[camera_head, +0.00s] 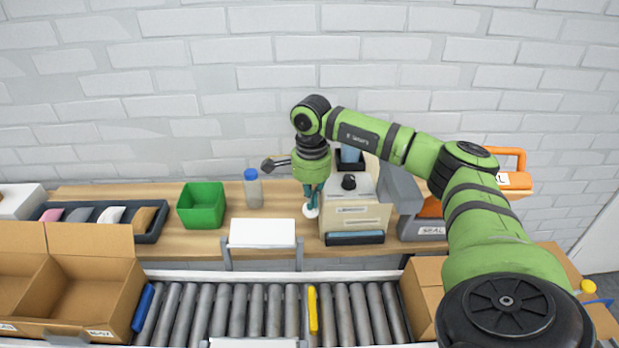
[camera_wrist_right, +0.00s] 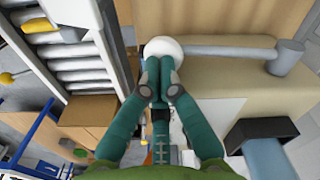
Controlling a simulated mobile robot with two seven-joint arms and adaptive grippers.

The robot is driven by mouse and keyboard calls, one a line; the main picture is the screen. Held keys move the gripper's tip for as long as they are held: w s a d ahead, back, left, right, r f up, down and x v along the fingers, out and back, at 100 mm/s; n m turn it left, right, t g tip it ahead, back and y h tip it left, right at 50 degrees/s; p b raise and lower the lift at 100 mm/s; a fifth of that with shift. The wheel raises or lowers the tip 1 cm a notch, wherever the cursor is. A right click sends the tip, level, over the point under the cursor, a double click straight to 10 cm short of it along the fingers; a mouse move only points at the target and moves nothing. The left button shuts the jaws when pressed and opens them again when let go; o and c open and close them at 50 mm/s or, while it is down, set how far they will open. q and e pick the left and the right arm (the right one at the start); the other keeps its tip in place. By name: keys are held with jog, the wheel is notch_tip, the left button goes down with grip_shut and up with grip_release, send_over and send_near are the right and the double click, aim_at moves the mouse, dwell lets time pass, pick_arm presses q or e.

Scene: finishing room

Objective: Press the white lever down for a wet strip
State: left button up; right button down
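The beige tape machine (camera_head: 357,216) stands on the wooden bench, with a black knob on top and a dark blue bar along its lower front. The white lever's round knob (camera_head: 310,211) is at the machine's left side; in the right wrist view, the white knob (camera_wrist_right: 162,46) ends a grey arm running to a grey pivot. My right gripper (camera_head: 312,196) points down over the knob. In the right wrist view its teal fingers (camera_wrist_right: 162,75) are together, tips at the knob, apparently touching it. No strip is visible. My left gripper is not in view.
The roller conveyor (camera_head: 270,307) runs along the front.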

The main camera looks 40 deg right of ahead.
jog(key=shift+f, duration=0.15)
jog(key=shift+f+b, duration=0.3)
jog(key=shift+s+a, duration=0.1)
jog(key=shift+f, duration=0.2)
dwell(0.4)
jog(key=shift+s+a+f+b, duration=0.15)
jog(key=shift+a+f+b, duration=0.05)
jog(key=shift+b, duration=0.2)
jog(key=shift+f, duration=0.15)
jog(key=shift+s+f+b, duration=0.1)
jog(key=shift+f+b, duration=0.1)
jog(key=shift+b, duration=0.2)
jog(key=shift+a, duration=0.1)
dwell(0.4)
